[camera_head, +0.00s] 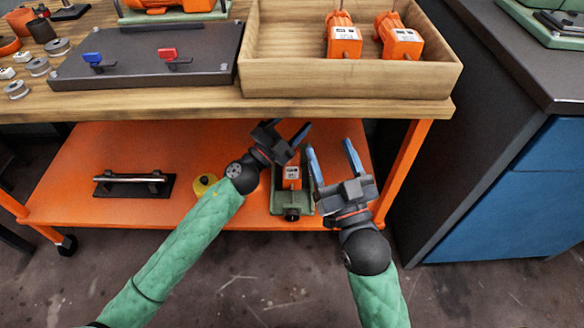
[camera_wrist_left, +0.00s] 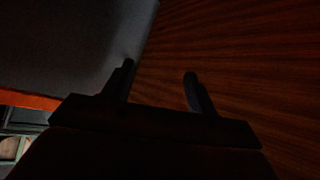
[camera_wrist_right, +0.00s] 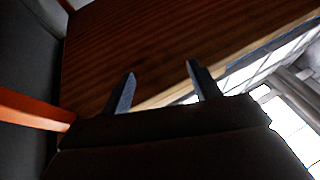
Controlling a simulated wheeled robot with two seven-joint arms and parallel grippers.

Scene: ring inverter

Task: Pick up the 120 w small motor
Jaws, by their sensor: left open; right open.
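Two orange motors with white labels, a left one (camera_head: 343,38) and a right one (camera_head: 397,38), lie in a wooden tray (camera_head: 350,78) on the bench top. Another small orange unit (camera_head: 291,179) sits on a green base on the lower orange shelf. The labels are too small to read, so I cannot tell which is 120 w. My left gripper (camera_head: 289,128) is open and empty, left of and beyond that unit, low near the bench's front edge. My right gripper (camera_head: 331,148) is open and empty, just right of it. Both wrist views show spread fingers with nothing between them.
The wooden bench top (camera_head: 200,103) overhangs the orange shelf (camera_head: 120,205). A dark plate (camera_head: 140,60) with blue and red clamps lies left of the tray. A black handle piece (camera_head: 133,186) and a yellow round part (camera_head: 204,184) lie on the shelf. A blue cabinet (camera_head: 520,195) stands right.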

